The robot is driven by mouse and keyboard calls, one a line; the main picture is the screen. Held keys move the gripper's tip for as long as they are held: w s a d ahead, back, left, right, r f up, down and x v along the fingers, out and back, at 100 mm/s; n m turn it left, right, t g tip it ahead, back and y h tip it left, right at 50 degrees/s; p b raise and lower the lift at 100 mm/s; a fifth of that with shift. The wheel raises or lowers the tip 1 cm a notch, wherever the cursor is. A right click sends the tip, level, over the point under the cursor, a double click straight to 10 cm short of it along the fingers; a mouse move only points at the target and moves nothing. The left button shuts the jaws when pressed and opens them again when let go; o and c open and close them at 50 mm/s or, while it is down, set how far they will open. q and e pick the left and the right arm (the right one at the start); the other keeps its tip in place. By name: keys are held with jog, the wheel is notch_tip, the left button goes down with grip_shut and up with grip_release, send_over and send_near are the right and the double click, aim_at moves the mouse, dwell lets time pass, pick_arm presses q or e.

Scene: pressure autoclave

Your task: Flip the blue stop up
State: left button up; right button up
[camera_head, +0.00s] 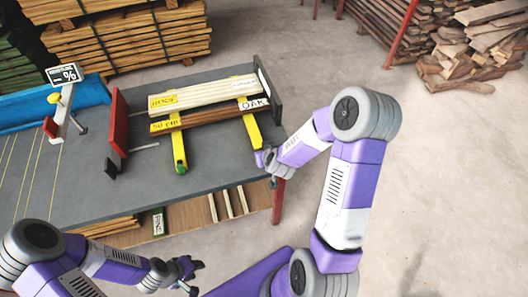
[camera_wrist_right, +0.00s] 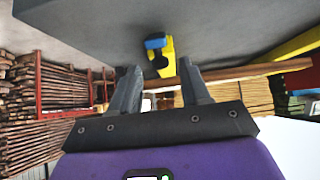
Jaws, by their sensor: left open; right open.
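The blue stop (camera_wrist_right: 155,43) sits at the end of a yellow bar (camera_wrist_right: 166,58) in the right wrist view. It points to the left of the bar there. In the head view my right arm covers this end of the right yellow bar (camera_head: 251,130), and I cannot make out the stop. My right gripper (camera_wrist_right: 158,75) is open and empty, with the stop just beyond and between its fingertips in the picture. I cannot tell any contact. My left gripper (camera_head: 190,275) is open and empty, low in front of the table.
The grey table (camera_head: 215,185) carries light boards (camera_head: 205,92) and a brown board (camera_head: 208,118) across two yellow bars. The left bar has a green tip (camera_head: 181,167). A red plate (camera_head: 117,122) stands left of them.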

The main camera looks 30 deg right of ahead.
jog(key=shift+w+d+f, duration=0.1)
jog(key=shift+w+f, duration=0.3)
jog(key=shift+f, duration=0.05)
